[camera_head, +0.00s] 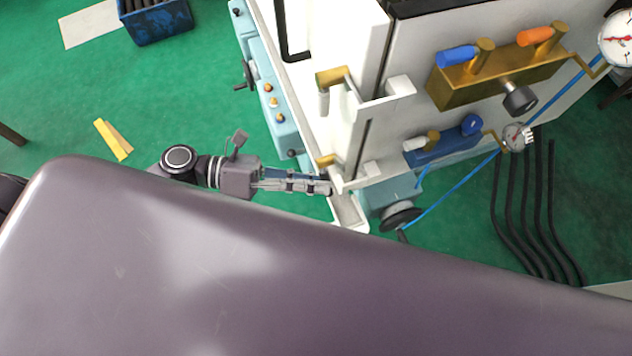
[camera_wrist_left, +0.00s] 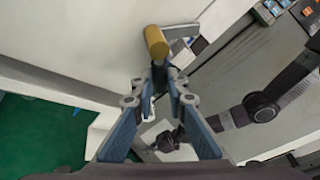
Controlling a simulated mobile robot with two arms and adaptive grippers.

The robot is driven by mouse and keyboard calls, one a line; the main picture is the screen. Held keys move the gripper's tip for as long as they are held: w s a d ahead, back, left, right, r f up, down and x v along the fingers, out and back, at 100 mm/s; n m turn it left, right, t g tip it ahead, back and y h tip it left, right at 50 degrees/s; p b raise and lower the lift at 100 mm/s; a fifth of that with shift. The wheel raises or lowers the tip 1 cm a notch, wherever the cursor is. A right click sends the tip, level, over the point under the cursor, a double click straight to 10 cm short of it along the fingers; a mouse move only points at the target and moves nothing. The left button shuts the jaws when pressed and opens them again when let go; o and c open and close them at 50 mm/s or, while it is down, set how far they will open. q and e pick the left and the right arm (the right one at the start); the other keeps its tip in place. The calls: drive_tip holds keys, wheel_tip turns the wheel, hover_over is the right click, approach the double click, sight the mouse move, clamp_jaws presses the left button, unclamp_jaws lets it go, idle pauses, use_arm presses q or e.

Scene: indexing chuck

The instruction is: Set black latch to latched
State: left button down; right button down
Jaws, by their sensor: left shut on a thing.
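My left gripper (camera_head: 328,187) reaches in from the left to the lower corner of the white machine cabinet. Its fingers are closed at a latch with a gold pivot (camera_head: 326,160). The gold pivot shows just beyond the fingertips in the left wrist view (camera_wrist_left: 156,42). My left gripper (camera_wrist_left: 161,72) is shut on the dark handle below the pivot, which I take for the black latch. The fingers hide most of this handle, so I cannot tell its exact angle. My right gripper is not in view.
A second gold latch with a grey handle (camera_head: 323,102) sits higher on the cabinet. Blue (camera_head: 456,56) and orange (camera_head: 534,36) handles sit on a gold block. A handwheel (camera_head: 400,218) and blue hose are near the lower corner. Green floor (camera_head: 190,100) is open at left.

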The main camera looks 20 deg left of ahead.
use_arm(q)
drive_tip(key=shift+w+a+f+m+t+y+b, duration=0.15)
drive_tip(key=shift+w+a+m+t+y, duration=0.15)
drive_tip(key=shift+m+y, duration=0.5)
drive_tip(key=shift+w+a+f+m+t+y+b, duration=0.15)
drive_tip(key=shift+w+a+m+t+y, duration=0.2)
drive_tip(key=shift+m, duration=0.85)
drive_tip(key=shift+w+a+f+m+t+y+b, duration=0.15)
drive_tip(key=shift+w+m+t+y, duration=0.35)
drive_tip(key=shift+m, duration=0.5)
drive_tip(key=c, duration=1.9)
unclamp_jaws()
drive_tip(key=v, duration=1.2)
drive_tip(key=shift+r, duration=0.2)
